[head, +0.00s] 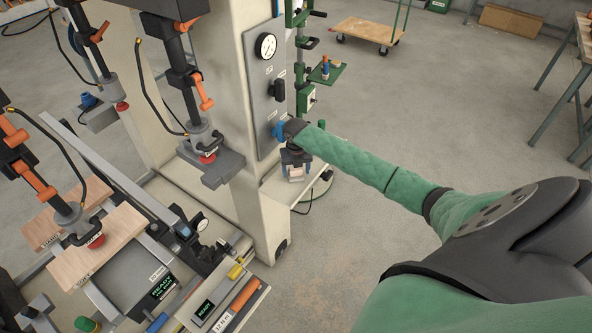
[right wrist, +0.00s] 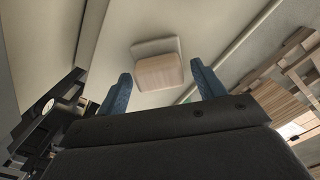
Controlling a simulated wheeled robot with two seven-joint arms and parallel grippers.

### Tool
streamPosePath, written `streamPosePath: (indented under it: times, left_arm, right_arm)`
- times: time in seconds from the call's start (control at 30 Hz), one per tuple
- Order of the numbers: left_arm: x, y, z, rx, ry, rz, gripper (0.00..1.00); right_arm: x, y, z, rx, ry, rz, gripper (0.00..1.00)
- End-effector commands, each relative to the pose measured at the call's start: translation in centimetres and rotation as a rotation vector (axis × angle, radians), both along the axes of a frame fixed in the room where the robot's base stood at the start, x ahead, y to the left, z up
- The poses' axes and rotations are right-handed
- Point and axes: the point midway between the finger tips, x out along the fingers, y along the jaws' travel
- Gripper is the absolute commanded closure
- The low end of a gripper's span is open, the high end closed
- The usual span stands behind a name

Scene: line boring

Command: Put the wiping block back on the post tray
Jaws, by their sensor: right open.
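The wiping block (head: 296,172), pale wood with a light grey layer, sits on the cream ledge (head: 276,188) at the foot of the machine column. In the right wrist view the block (right wrist: 160,72) lies just beyond and between the two blue fingertips. My right gripper (head: 296,161) points down over the block; in the right wrist view its fingers (right wrist: 160,88) are apart with nothing held. The post tray (head: 327,72) is a small green shelf on the green post, with small items on it. My left gripper is out of view.
The cream column with a gauge panel (head: 266,90) stands just left of my right gripper. Clamps, labelled wooden boards (head: 98,247) and a tool tray (head: 240,301) fill the left. A flat cart (head: 366,32) stands behind. The floor to the right is mostly open.

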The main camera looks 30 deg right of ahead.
Motion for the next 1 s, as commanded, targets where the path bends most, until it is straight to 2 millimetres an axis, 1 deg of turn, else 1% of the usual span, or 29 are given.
streamPosePath:
  times: [0.17,0.27,0.47,0.53,0.6,0.63,0.7,0.83,1.0]
  left_arm:
    - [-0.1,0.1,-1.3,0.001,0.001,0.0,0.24]
    - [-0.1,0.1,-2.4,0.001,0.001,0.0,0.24]
    - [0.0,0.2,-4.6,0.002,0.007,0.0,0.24]
    - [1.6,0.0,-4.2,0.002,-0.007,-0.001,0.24]
    - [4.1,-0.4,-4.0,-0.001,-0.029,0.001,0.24]
    - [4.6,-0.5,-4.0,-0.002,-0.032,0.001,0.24]
    - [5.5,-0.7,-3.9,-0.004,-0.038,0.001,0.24]
    - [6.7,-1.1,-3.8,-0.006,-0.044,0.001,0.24]
    - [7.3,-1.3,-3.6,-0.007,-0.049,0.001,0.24]
  right_arm:
    - [0.1,-0.1,1.3,0.0,-0.003,0.002,0.31]
    - [0.1,-0.1,2.9,-0.001,-0.005,0.002,0.31]
    - [0.0,-0.1,6.8,-0.002,-0.005,0.002,0.31]
    - [0.0,0.0,8.0,-0.002,-0.004,0.001,0.31]
    - [0.0,0.0,8.9,-0.001,-0.003,0.001,0.31]
    - [-0.1,0.0,9.3,-0.002,-0.002,0.001,0.31]
    - [0.0,0.0,10.1,0.0,-0.003,0.001,0.31]
    - [-0.1,0.0,11.2,-0.001,-0.002,0.0,0.31]
    - [-0.1,0.0,11.9,0.0,-0.001,0.001,0.31]
